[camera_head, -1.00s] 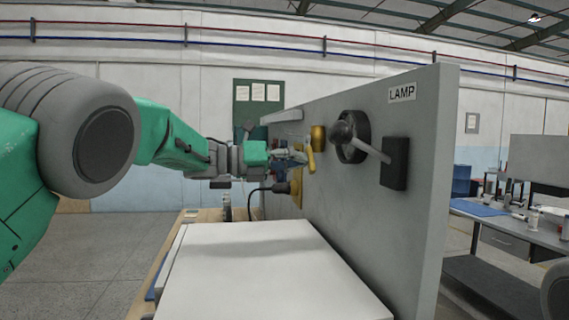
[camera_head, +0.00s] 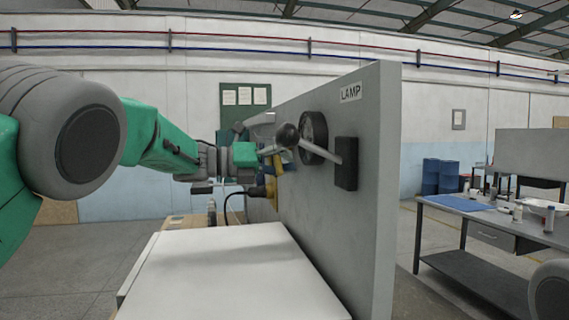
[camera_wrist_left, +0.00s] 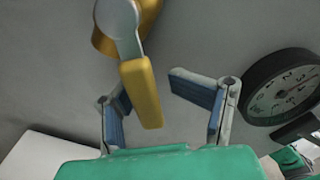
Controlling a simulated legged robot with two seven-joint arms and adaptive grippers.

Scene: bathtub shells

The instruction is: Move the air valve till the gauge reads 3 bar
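The air valve's yellow handle (camera_wrist_left: 142,92) hangs from a grey hub and a brass body on the panel in the left wrist view. My left gripper (camera_wrist_left: 150,88) is open, its blue-padded fingers apart, with the handle between them and nearer the left finger. I cannot tell whether it touches. In the head view the left gripper (camera_head: 268,152) is at the panel beside the yellow handle (camera_head: 278,164). The round black-rimmed gauge (camera_wrist_left: 285,88) is right of the fingers; its reading is too small to tell. It also shows edge-on in the head view (camera_head: 314,137). My right gripper is out of view.
A ball-ended lever (camera_head: 310,146) on a black block (camera_head: 346,163) sticks out near the gauge, under a LAMP label (camera_head: 350,92). A plug with a black cable (camera_head: 236,198) is below the valve. A bare white surface (camera_head: 230,270) lies in front of the panel.

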